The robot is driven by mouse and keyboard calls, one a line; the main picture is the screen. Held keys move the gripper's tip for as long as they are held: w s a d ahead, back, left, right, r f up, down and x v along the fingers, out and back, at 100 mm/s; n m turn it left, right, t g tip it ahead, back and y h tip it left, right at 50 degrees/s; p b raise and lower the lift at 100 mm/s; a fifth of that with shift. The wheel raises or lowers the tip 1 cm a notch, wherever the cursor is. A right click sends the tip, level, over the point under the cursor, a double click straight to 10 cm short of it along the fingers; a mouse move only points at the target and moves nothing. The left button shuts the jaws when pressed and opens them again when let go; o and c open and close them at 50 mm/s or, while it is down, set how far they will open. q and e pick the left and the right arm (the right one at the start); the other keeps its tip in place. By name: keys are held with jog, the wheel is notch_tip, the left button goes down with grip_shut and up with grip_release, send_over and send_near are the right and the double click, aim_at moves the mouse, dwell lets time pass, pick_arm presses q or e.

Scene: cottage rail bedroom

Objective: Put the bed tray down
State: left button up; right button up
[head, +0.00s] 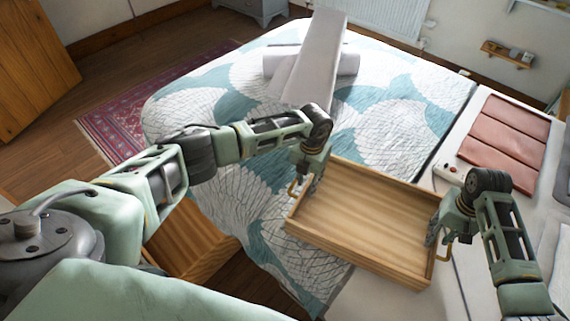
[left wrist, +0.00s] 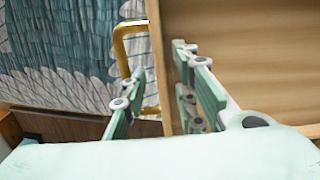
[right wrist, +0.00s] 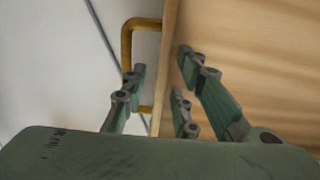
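The bed tray (head: 370,210) is a shallow, light wooden box. It is level across the right side of the bed and the pale surface beside it; I cannot tell whether it touches them. Both ends have a brass-coloured handle, seen in the left wrist view (left wrist: 121,58) and right wrist view (right wrist: 127,48). My left gripper (head: 303,182) is at the left handle, its fingers apart on either side of the tray's end wall. My right gripper (head: 441,238) straddles the opposite end wall likewise. Gaps show between the outer fingers and the walls. The tray is empty.
The bed (head: 245,95) has a teal and white patterned cover. On the right, the pale surface (head: 465,130) bears a reddish panelled item (head: 505,140). A rug (head: 115,120) lies on the wooden floor at left.

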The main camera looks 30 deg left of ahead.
pick_arm(q)
jog(key=shift+d, duration=0.1)
pick_arm(e)
jog(key=shift+a, duration=0.1)
jog(key=shift+r, duration=0.15)
pick_arm(q)
notch_tip(320, 180, up, 12)
pick_arm(e)
notch_tip(320, 180, up, 12)
dwell(0.6)
dwell(0.4)
